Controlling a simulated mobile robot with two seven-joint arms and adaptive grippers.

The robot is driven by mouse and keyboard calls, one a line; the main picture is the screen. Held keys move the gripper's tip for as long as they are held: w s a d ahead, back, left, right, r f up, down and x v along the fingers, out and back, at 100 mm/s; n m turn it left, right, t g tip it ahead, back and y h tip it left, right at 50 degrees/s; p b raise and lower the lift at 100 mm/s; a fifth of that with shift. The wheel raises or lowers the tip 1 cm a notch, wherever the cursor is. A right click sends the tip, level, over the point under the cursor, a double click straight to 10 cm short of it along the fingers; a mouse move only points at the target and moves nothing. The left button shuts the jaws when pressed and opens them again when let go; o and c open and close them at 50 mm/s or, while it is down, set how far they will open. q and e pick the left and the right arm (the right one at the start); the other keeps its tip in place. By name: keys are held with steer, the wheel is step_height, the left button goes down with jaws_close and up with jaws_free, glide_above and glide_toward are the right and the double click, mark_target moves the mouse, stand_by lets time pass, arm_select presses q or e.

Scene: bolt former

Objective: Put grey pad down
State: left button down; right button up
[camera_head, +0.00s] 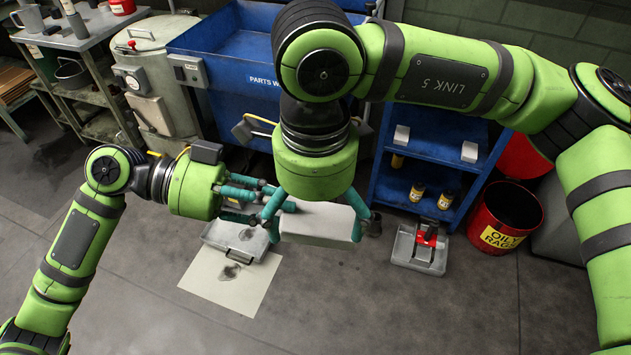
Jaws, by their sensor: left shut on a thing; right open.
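The grey pad (322,222) is a pale grey block, held in the air in the middle of the view. My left gripper (283,203) reaches in from the left and is shut on the pad's left end. My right gripper (315,225) hangs down over the pad and is open. Its teal fingers stand apart toward the pad's two ends; whether they touch it I cannot tell. The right wrist hides part of the pad's upper side.
A grey tray (217,234) with a dark stain lies at the top of a cream sheet (215,290) on the floor. Another grey tray (405,250) holds a red tool. A blue shelf cart (400,182), a red rag bin (495,235) and a blue washer (235,80) stand behind. The front floor is clear.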

steer(key=shift+f, duration=1.05)
steer(key=c, duration=0.9)
arm_select(q)
steer(key=c, duration=0.9)
jaws_free()
steer(key=shift+s, duration=0.1)
arm_select(e)
steer(key=shift+c, duration=0.2)
